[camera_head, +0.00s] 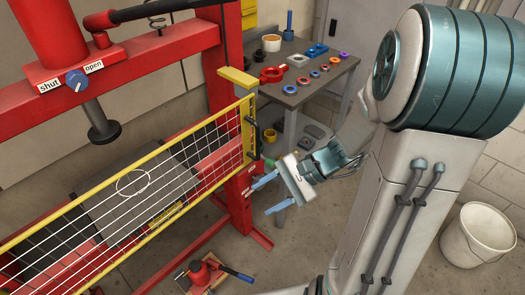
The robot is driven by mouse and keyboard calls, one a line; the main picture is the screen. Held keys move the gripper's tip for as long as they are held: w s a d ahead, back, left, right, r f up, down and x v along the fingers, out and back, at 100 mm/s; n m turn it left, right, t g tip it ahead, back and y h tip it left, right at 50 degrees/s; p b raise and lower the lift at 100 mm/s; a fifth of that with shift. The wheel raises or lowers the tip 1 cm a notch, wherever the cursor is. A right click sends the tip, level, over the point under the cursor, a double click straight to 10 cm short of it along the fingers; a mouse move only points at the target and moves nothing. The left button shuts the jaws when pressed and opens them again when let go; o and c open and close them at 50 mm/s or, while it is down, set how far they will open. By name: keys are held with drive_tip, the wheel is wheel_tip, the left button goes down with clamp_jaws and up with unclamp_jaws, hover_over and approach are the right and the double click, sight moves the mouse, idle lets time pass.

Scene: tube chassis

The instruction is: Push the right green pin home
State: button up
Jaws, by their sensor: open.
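My gripper (271,194) is open, its two blue fingers pointing left toward the right red upright (232,175) of the press. Nothing shows between the fingers. A small green piece (268,163) sits beside the upright, just above the upper finger; it may be the right green pin. At this size I cannot tell how far in it sits, or whether the gripper touches it. No left green pin can be made out.
A yellow-framed mesh guard (130,185) spans the press front, with a black handle (253,139) at its right end. A workbench (335,72) with coloured rings stands behind. A red jack (200,273) and a white bucket (478,235) are on the floor.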

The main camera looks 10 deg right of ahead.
drive_tip(key=w+d+f+m+t+y+b, duration=0.3)
drive_tip(key=w+d+f+m+t+b, duration=0.15)
drive_tip(key=w+f+m+t, duration=0.3)
drive_tip(key=m+t+h+b, duration=0.3)
drive_tip(key=m+t, duration=0.4)
drive_tip(key=m, duration=0.1)
approach(269, 162)
drive_tip(key=x, duration=0.3)
drive_tip(key=b+x, duration=0.1)
drive_tip(key=x, duration=0.3)
drive_tip(key=f+x, duration=0.1)
drive_tip(key=x, duration=0.2)
drive_tip(key=shift+w+d+f, duration=0.1)
drive_tip(key=shift+w+d, duration=0.05)
drive_tip(key=shift+w, duration=0.35)
clamp_jaws()
drive_tip(key=shift+w, duration=0.1)
